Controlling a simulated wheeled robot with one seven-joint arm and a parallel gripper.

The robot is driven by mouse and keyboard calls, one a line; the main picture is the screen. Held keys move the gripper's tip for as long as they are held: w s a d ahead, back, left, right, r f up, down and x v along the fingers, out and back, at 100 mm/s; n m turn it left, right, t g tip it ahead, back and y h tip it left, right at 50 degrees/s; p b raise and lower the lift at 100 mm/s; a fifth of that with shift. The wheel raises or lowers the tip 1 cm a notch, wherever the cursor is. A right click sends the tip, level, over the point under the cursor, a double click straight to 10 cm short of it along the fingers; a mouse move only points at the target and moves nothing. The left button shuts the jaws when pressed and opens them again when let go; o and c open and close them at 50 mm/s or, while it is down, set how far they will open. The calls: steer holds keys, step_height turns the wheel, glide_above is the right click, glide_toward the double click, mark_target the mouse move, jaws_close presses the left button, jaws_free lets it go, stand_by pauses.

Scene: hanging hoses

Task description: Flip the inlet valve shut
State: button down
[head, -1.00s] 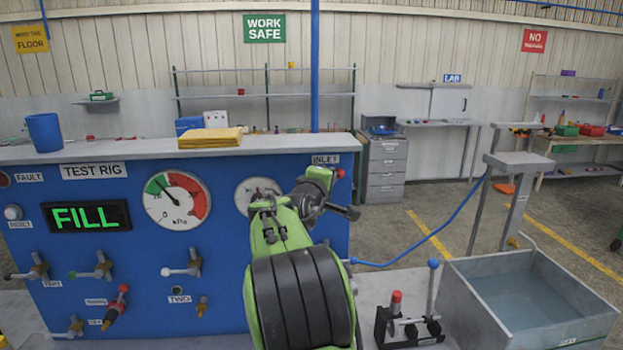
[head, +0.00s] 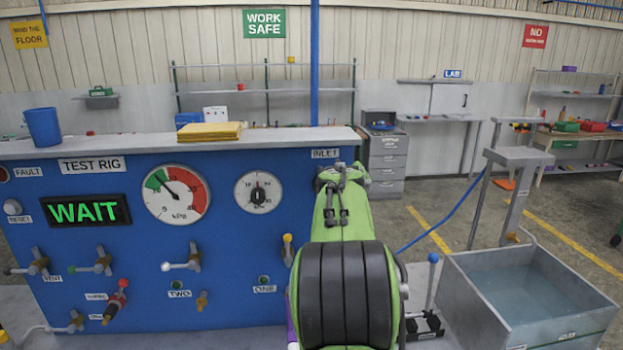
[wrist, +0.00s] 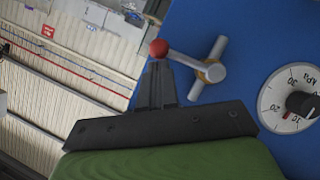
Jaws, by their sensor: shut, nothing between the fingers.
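The inlet valve shows in the wrist view as a pale lever (wrist: 190,60) with a red ball knob (wrist: 158,48) at its left end. The lever slopes slightly in that view and meets a cross-shaped fitting on the blue panel. My gripper (wrist: 159,66) is shut and empty, its fingertips at the red knob; I cannot tell whether they touch it. In the head view the INLET label (head: 325,153) is at the panel's upper right, but my arm hides the valve and gripper there.
The blue test rig panel (head: 225,235) carries a lit WAIT display (head: 87,212), a kPa gauge (head: 177,196), a smaller gauge (head: 258,192) and several other valves.

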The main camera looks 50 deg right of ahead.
steer(key=shift+f, duration=0.35)
stand_by(0.4)
steer(key=w+r+v, duration=0.1)
steer(key=r+v, duration=0.1)
steer(key=v, duration=1)
steer(key=shift+a+r, duration=0.15)
steer(key=shift+r, duration=0.15)
steer(key=shift+a, duration=0.1)
